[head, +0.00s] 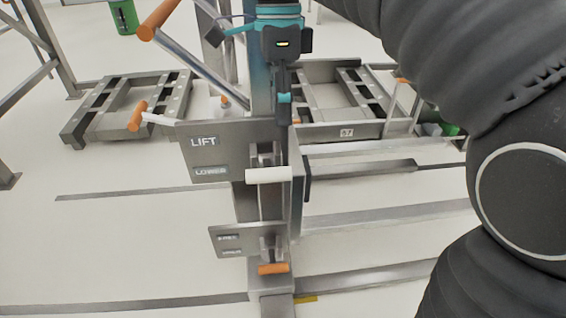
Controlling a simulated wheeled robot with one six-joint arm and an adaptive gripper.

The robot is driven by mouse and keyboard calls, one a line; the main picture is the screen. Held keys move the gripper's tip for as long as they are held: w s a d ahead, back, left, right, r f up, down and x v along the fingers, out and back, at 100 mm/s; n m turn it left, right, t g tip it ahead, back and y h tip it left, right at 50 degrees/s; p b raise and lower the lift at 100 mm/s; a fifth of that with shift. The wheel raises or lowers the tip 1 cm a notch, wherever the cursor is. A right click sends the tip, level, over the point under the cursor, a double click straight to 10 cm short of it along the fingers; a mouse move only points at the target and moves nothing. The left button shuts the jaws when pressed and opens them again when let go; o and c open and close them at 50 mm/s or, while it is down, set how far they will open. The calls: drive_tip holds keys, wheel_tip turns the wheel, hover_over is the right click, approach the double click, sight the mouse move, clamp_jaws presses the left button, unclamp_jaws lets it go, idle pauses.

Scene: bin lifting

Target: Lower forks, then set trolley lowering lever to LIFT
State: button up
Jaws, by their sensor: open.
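A grey plate marked LIFT above LOWER (207,155) is fixed on the trolley's upright post (262,90). A short lever with an orange grip (137,116) sticks out to the left at the plate's top edge, level with the LIFT word. My gripper (284,112) hangs in front of the post, fingers down, right of the LIFT plate and well to the right of that orange grip. It is open and appears empty; its fingertips partly overlap the post in this view. Which metal bars are the forks, and their height, I cannot tell.
A longer orange-gripped bar (160,20) slants across the upper left. A white crossbar (268,175), a lower marked plate (238,240) and an orange pedal-like piece (273,268) are below. Metal frames (130,105) stand behind. My arm fills the right side.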

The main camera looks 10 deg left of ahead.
sight(281, 168)
drive_tip(key=s+f, duration=0.1)
drive_tip(key=f, duration=0.3)
drive_tip(key=f+b, duration=0.1)
drive_tip(key=f, duration=0.4)
drive_tip(key=s+f+b, duration=0.1)
drive_tip(key=f, duration=0.3)
drive_tip(key=shift+s+d+f, duration=0.15)
drive_tip(key=shift+s+f, duration=0.05)
drive_tip(key=shift+s, duration=0.1)
clamp_jaws()
